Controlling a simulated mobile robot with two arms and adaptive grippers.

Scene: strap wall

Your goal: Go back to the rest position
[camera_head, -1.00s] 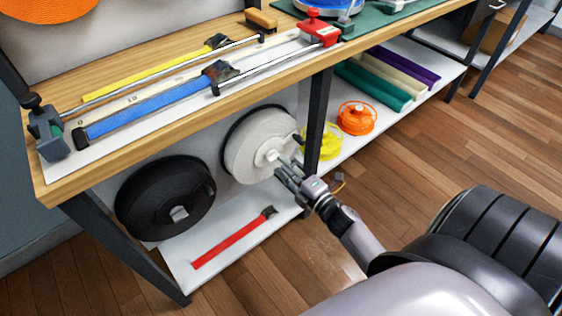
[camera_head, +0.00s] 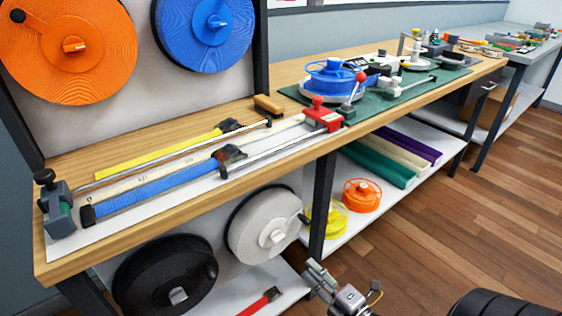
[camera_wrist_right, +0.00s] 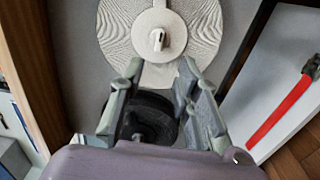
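My right gripper (camera_head: 312,272) is at the bottom of the head view, in front of the lower shelf and below right of the white strap reel (camera_head: 268,226). In the right wrist view its two fingers (camera_wrist_right: 160,72) stand apart with nothing held between them. The white reel (camera_wrist_right: 160,38) shows beyond the fingertips, with its pale hub knob, and a dark reel (camera_wrist_right: 150,112) shows partly between the fingers. The gripper looks apart from the white reel. My left gripper is not in view.
A wooden bench (camera_head: 130,235) carries blue (camera_head: 165,188) and yellow (camera_head: 160,155) straps and a red clamp (camera_head: 324,116). Under it are the black reel (camera_head: 150,275), a red strap (camera_head: 262,302) and orange (camera_head: 362,195) and yellow (camera_head: 328,218) spools.

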